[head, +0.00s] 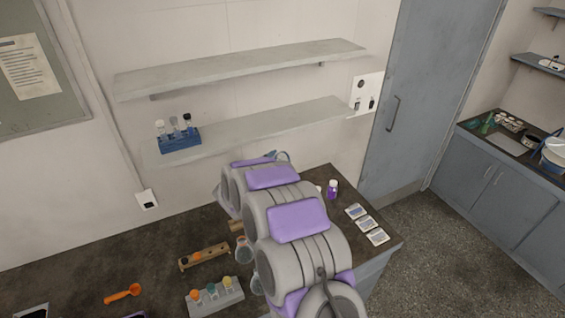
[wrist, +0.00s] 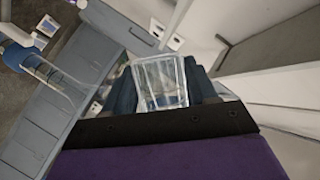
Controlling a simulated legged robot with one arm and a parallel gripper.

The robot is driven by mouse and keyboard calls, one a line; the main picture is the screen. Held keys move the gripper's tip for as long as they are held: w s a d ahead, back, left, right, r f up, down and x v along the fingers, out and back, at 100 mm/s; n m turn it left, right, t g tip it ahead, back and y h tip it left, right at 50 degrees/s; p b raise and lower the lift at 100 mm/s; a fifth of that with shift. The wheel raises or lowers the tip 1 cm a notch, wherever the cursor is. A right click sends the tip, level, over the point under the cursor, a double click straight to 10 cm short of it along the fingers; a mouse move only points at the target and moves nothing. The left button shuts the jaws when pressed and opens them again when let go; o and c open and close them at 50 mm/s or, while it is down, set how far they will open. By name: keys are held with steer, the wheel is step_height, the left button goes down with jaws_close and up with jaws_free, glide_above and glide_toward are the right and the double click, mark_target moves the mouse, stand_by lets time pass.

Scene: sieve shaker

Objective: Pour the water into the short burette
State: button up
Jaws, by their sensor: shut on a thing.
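In the wrist view a clear, squarish-looking glass vessel (wrist: 160,72) sits between the dark blue fingers of my gripper (wrist: 162,92), which is shut on it. A bluish patch shows low in the glass; I cannot tell whether it is water. In the head view my arm hides most of the gripper and the vessel; a small bluish, glassy bit (head: 283,156) shows past the arm's far end, in front of the lower shelf. I cannot make out the short burette for certain in either view. Rounded glassware (head: 243,249) stands partly hidden left of my arm.
A blue rack (head: 181,143) with several tubes stands on the lower shelf (head: 250,133). The dark bench (head: 75,255) holds a wooden rack (head: 204,257), a grey rack (head: 215,297), an orange scoop (head: 123,293), a purple bottle (head: 333,189) and flat packets (head: 367,223). The bench's back left is clear.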

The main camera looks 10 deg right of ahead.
steer(key=shift+a, duration=0.3)
steer(key=shift+d+m+b, duration=0.4)
steer(key=shift+d+b, duration=0.35)
steer(key=shift+d, duration=1.1)
steer(key=shift+a+b, duration=0.55)
steer(key=shift+a, duration=1.2)
steer(key=shift+d+r+m+b, duration=0.1)
steer(key=shift+d+m+b, duration=0.3)
steer(key=shift+d, duration=1.2)
steer(key=shift+a+t+b, duration=0.4)
steer(key=shift+a+b, duration=0.35)
steer(key=shift+a, duration=0.75)
steer(key=shift+w+d+b, duration=0.1)
steer(key=shift+d+b, duration=0.45)
steer(key=shift+d, duration=0.85)
steer(key=shift+a+m+b, duration=0.3)
steer(key=shift+a+b, duration=0.35)
steer(key=shift+a, duration=0.55)
steer(key=shift+d+r+b, duration=0.15)
steer(key=shift+d+b, duration=0.25)
steer(key=shift+d, duration=0.65)
steer(key=shift+a+b, duration=0.65)
steer(key=shift+a, duration=0.3)
steer(key=shift+d+m+t+b, duration=0.35)
steer(key=shift+d+b, duration=0.2)
steer(key=shift+d, duration=0.25)
steer(key=shift+a, duration=0.1)
